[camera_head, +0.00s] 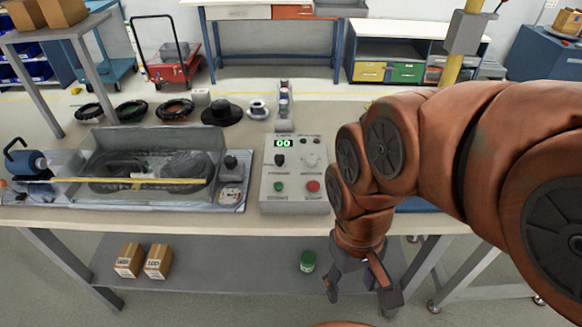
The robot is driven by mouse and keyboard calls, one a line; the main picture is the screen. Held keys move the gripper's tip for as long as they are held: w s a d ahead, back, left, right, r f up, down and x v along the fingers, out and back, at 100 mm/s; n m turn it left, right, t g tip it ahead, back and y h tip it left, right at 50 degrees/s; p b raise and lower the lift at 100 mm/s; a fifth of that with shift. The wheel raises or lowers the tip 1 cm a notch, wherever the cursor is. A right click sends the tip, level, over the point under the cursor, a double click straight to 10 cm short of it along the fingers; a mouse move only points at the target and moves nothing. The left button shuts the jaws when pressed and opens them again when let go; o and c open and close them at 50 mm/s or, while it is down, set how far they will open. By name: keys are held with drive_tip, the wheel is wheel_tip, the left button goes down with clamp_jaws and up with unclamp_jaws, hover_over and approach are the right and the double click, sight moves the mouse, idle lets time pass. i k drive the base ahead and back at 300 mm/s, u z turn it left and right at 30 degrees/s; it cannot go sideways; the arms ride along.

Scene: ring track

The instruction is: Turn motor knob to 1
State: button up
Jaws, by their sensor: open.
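A grey control box (294,185) sits on the workbench near the middle. Its green display (284,143) reads 00. A black knob (280,160) is at its upper left and a light-coloured knob (311,160) at its upper right. Below them are a green button (279,187) and a red button (313,186). The labels are too small to read, so I cannot tell which knob is the motor knob. My gripper (362,290) points down, open and empty, in front of the bench's front edge, below and right of the box and apart from it.
A ring track under a clear cover (150,160) stands left of the box. Several dark rings (131,111) and a black hat-shaped part (221,112) lie behind it. The lower shelf (220,262) holds cardboard boxes (129,260) and a green can (307,261). My arm hides the bench's right side.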

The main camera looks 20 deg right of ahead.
sight(311, 159)
drive_tip(key=k, duration=0.5)
drive_tip(key=u, duration=1.2)
drive_tip(key=i, duration=0.6)
drive_tip(key=z, duration=1.05)
